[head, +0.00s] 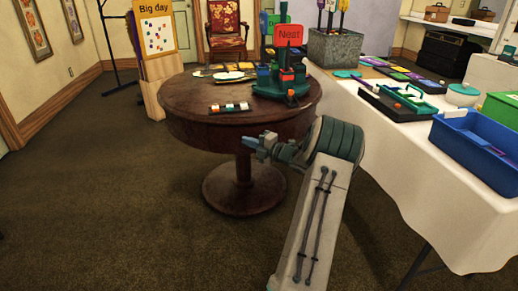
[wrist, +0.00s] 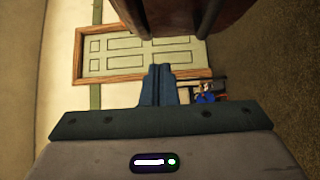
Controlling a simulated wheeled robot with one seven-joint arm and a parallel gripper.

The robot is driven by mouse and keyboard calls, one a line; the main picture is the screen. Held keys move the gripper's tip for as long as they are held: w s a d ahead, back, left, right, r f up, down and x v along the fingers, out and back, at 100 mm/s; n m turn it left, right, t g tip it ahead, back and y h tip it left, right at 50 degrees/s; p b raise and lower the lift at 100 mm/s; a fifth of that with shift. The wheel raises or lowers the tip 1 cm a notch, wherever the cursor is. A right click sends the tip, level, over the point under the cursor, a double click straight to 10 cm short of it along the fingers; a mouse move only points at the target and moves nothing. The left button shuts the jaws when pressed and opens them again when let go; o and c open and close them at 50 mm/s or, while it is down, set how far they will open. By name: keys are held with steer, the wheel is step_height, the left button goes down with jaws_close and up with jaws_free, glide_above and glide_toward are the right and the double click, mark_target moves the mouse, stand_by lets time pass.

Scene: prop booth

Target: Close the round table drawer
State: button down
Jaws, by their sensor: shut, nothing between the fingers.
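The round table (head: 200,121) is dark reddish-brown wood with a deep apron, on a pedestal and round base. No pulled-out drawer can be made out on the side of the apron that shows; my arm covers part of the right front. My gripper (head: 252,144) is shut and empty, in front of the apron at its lower right, pointing left. I cannot tell whether it touches the wood. In the wrist view, the shut fingers (wrist: 162,70) point up the picture, and a dark part of the table (wrist: 180,12) fills the top edge.
A green stand with a red "Neat" sign (head: 289,35) and flat items stand on the tabletop. A white-clothed table (head: 390,150) with a blue bin (head: 475,150) stands close on the right. A "Big day" board (head: 157,32) stands behind. Carpet at left is clear.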

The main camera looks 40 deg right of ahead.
steer(key=shift+w+d+b, duration=0.25)
steer(key=shift+w, duration=0.7)
steer(key=shift+w+d+b, duration=0.2)
steer(key=shift+w+d, duration=0.05)
steer(key=shift+w, duration=0.75)
steer(key=shift+w+d+b, duration=0.25)
steer(key=shift+w, duration=0.7)
